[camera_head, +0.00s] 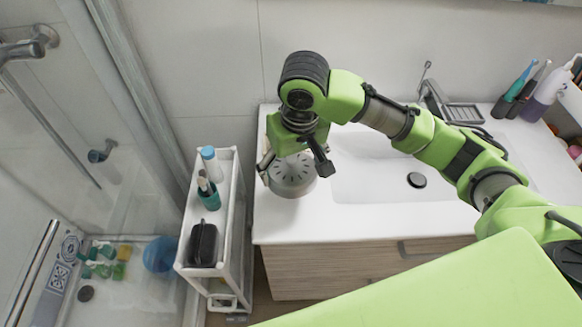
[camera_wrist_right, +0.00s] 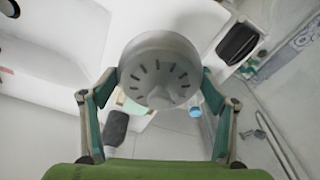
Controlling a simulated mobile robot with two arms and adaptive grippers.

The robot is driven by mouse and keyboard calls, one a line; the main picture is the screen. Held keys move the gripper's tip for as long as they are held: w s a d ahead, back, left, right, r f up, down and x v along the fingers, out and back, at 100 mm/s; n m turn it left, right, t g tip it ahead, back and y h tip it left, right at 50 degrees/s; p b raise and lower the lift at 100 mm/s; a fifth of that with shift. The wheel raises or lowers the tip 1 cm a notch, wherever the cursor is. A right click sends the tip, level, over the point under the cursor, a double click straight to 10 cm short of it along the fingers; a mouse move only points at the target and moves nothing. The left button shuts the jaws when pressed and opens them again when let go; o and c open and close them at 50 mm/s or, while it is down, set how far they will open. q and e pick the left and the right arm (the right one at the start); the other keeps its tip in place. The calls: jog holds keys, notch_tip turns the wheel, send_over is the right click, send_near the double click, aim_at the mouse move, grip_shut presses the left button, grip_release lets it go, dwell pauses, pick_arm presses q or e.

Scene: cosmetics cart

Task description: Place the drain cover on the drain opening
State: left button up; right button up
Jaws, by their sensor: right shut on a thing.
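The drain cover (camera_head: 293,180) is a round grey piece with radial slots and a knob in its middle. My right gripper (camera_head: 295,167) is shut on it and holds it over the left end of the white counter. In the right wrist view the drain cover (camera_wrist_right: 160,68) sits between the two fingers of my right gripper (camera_wrist_right: 160,80), one on each side. A dark round spot (camera_head: 86,293) lies on the shower floor, and another dark round spot (camera_head: 416,180) is in the sink basin. I cannot tell which is the drain opening. My left gripper is not in view.
A white cart (camera_head: 236,205) with bottles and a black case (camera_head: 203,243) stands between the counter (camera_head: 300,225) and the shower. Several coloured items (camera_head: 103,262) and a blue round thing (camera_head: 160,254) lie on the shower floor. A glass panel borders the shower.

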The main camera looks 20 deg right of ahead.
jog(key=w+f, duration=0.2)
jog(key=w+d+f+p, duration=0.1)
jog(key=w+f, duration=0.3)
jog(key=shift+d+f, duration=0.1)
jog(key=shift+d, duration=0.25)
notch_tip(320, 180, down, 3)
jog(key=shift+w+p, duration=0.1)
jog(key=shift+p, duration=0.8)
jog(key=shift+f, duration=0.15)
jog(key=shift+f, duration=0.1)
jog(key=o, duration=1.2)
